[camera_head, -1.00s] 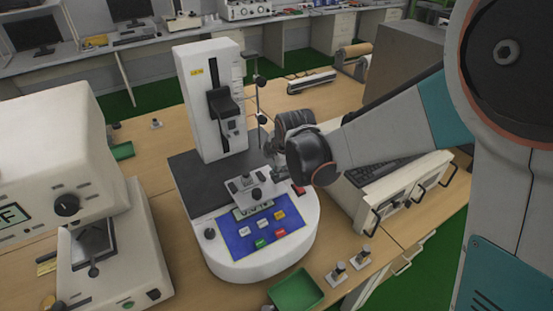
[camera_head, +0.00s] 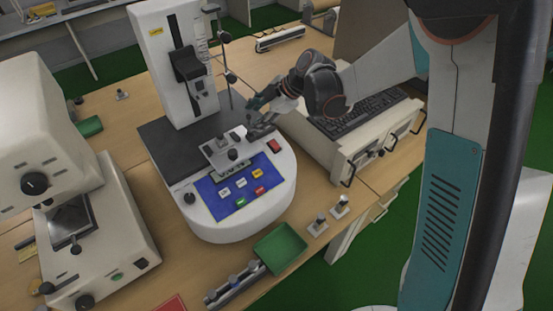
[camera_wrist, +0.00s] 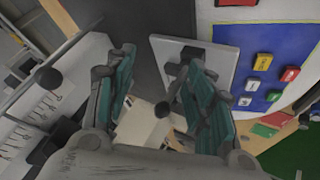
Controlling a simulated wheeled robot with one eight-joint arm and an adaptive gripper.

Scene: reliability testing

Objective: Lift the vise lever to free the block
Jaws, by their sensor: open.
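The vise (camera_head: 222,152) is a small light-grey fixture with dark knobs on the base of the white testing machine (camera_head: 168,75). My gripper (camera_head: 256,124) is just beyond its upper right side, close to it. In the wrist view the two teal-padded fingers (camera_wrist: 158,62) are spread apart. The vise's grey plate (camera_wrist: 222,62) shows behind and between them, with a dark part partly covered by the right finger. A black ball knob (camera_wrist: 162,108) shows between the fingers; contact cannot be told. I cannot make out the block or clearly single out the lever.
A blue button panel (camera_head: 240,188) lies in front of the vise. A thin post with black knobs (camera_head: 229,75) stands behind my gripper. A white instrument with a keyboard (camera_head: 365,108) is to the right. A green tray (camera_head: 280,248) and two small metal parts (camera_head: 328,215) are in front.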

